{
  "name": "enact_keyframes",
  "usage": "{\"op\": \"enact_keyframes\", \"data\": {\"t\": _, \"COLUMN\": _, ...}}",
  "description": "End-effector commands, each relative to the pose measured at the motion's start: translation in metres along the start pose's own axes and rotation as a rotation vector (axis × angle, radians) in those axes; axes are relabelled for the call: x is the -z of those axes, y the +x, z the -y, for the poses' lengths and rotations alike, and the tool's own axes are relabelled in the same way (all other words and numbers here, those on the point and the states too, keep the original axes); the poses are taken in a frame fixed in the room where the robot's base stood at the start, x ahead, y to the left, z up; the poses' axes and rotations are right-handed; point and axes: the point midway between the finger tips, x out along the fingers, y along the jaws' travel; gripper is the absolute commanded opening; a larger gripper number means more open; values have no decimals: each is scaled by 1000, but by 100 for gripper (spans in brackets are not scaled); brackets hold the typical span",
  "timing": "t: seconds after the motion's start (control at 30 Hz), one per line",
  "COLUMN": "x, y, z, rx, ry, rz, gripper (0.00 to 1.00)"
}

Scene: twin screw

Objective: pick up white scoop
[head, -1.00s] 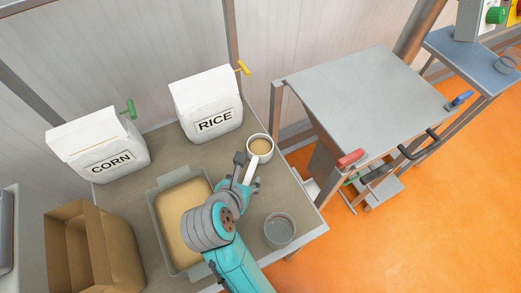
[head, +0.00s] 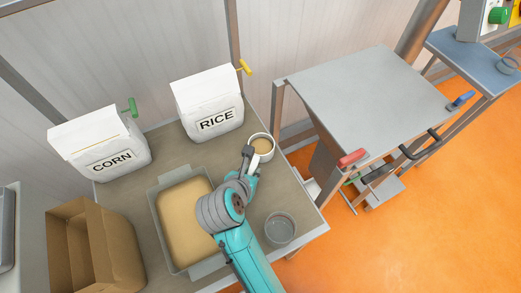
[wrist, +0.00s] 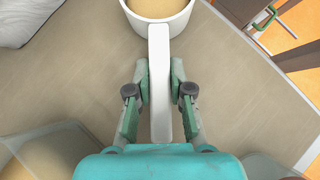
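The white scoop (head: 262,147) is a round cup with a tan fill and a straight handle, standing on the table by the rice bag. In the wrist view its cup (wrist: 157,30) is cut by the top edge, and its handle (wrist: 160,85) points toward me. My gripper (wrist: 160,78) has a finger on each side of the handle. Both pads look pressed against it, with no clear gap near the tips. In the head view my gripper (head: 249,163) covers most of the handle. The cup looks upright at table level.
A tray of tan grain (head: 155,215) lies left of my arm, and a clear round container (head: 280,230) stands to the right. The rice bag (head: 210,100), corn bag (head: 100,145) and an open cardboard box (head: 95,250) stand around the table (head: 300,215).

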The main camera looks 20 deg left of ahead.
Motion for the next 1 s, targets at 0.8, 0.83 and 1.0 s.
{"op": "enact_keyframes", "data": {"t": 0.8, "x": -59, "y": -58, "z": -1, "rx": -2, "ry": 3, "rz": 3, "gripper": 0}}
{"op": "enact_keyframes", "data": {"t": 0.83, "x": -62, "y": -61, "z": -1, "rx": -2, "ry": 2, "rz": 2, "gripper": 0}}
{"op": "enact_keyframes", "data": {"t": 1.0, "x": -70, "y": -70, "z": 0, "rx": 0, "ry": 1, "rz": 1, "gripper": 0}}
